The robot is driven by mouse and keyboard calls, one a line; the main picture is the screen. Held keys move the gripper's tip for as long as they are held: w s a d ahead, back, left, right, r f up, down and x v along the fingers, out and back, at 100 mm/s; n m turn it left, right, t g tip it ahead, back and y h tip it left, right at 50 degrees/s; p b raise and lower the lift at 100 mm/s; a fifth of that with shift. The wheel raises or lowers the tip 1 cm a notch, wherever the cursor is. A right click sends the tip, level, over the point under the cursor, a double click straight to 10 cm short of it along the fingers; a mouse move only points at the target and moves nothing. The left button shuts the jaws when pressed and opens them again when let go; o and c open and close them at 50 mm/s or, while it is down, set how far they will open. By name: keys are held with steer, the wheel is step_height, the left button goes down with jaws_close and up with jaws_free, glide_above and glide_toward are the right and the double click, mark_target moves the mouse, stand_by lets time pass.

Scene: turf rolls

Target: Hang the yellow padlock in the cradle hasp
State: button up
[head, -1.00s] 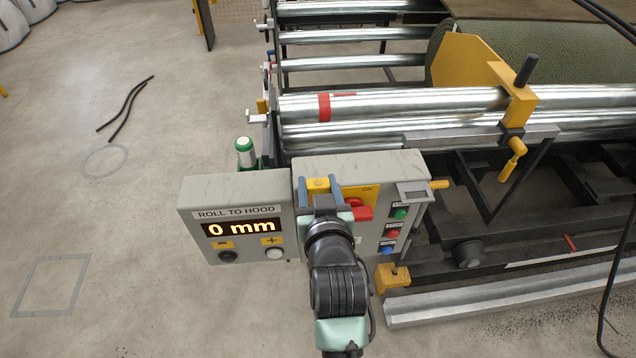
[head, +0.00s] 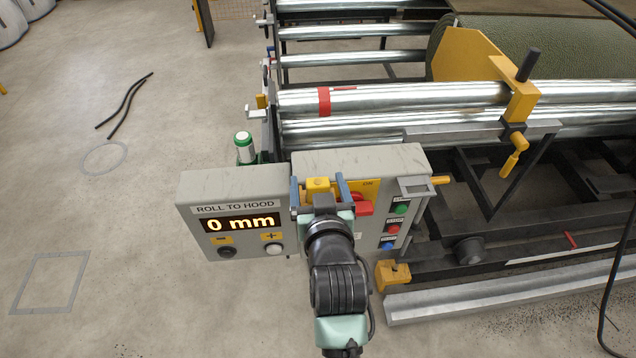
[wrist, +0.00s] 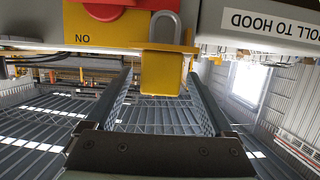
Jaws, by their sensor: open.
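My gripper (head: 317,181) is open, with one finger on each side of the padlock and gaps to both. The wrist view shows the same gripper (wrist: 158,80) with clear space around the padlock body. I cannot tell for sure which part is the cradle hasp; a yellow bracket (head: 393,273) sits low on the rail.
The control box (head: 365,163) has a red switch (head: 362,203) and coloured buttons right of the gripper. A "0 mm" display (head: 240,224) is at left. Steel rollers (head: 400,97) and a yellow clamp (head: 518,103) stand behind. The floor at left is mostly clear.

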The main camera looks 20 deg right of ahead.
steer(key=b+v, duration=0.2)
steer(key=v, duration=1.1)
stand_by(0.4)
steer(key=w+a+r+n+t, duration=0.1)
steer(key=w+a+r+t, duration=0.1)
steer(key=r, duration=0.5)
steer(key=w+a+r+t+y, duration=0.1)
steer(key=w+a+r+t, duration=0.1)
steer(key=r, duration=0.6)
steer(key=w+a+r+n+t, duration=0.1)
steer(key=w+a+r+t, duration=0.15)
steer(key=r, duration=0.45)
steer(key=s+a+r+t+y, duration=0.1)
steer(key=s+a+r+t, duration=0.2)
steer(key=r, duration=0.7)
steer(key=s+a+r+n+t+y, duration=0.1)
steer(key=s+a+r+t+y, duration=0.1)
steer(key=r, duration=0.9)
steer(key=shift+s+a+r+t, duration=0.35)
steer(key=shift+s+a+t, duration=0.35)
steer(key=shift+s+t, duration=0.3)
steer(key=shift+f+b, duration=0.1)
steer(key=shift+b, duration=0.2)
